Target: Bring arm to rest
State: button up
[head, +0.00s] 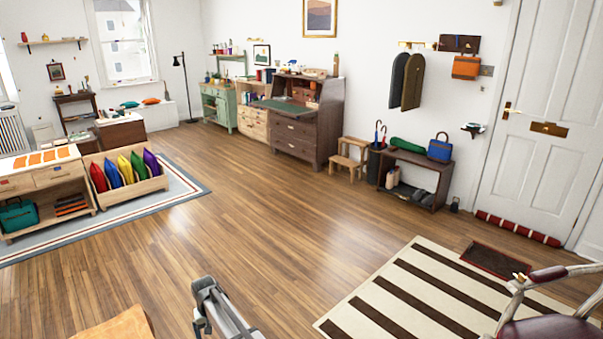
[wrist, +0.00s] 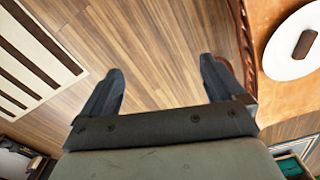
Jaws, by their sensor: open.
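My gripper (wrist: 160,85) is open and empty in the wrist view, its two dark fingers spread apart over the bare wood floor (wrist: 165,40). Nothing is between the fingers. In the head view my arm shows at the bottom centre, grey and black, in front of the floor; the fingertips are hard to make out there. Beside the gripper, to the right in the wrist view, is the edge of an orange-brown surface (wrist: 278,95) with a white round object (wrist: 290,45) on it, which has a brown piece on top.
The orange-brown surface also shows at the bottom left of the head view (head: 118,326). A striped rug (head: 400,290) and a chair (head: 550,325) are at the right. A crate of coloured cushions (head: 100,205) stands at the left. The middle of the floor is clear.

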jog(key=s+d+r+m, duration=0.1)
jog(key=s+d+m, duration=0.15)
jog(key=d, duration=1.65)
jog(key=s+d+m, duration=0.1)
jog(key=s+d, duration=0.3)
jog(key=d, duration=1.5)
jog(key=s+d+r+m, duration=0.1)
jog(key=s+d+m, duration=0.1)
jog(key=s+d, duration=0.8)
jog(key=s+d+f+g, duration=0.1)
jog(key=s+f+g, duration=0.2)
jog(key=s+f, duration=0.7)
jog(key=s+f+g, duration=0.3)
jog(key=s+f, duration=0.7)
jog(key=s, duration=0.6)
jog(key=shift+s+d+f+g, duration=0.15)
jog(key=shift+s+d+g, duration=0.15)
jog(key=shift+d, duration=0.05)
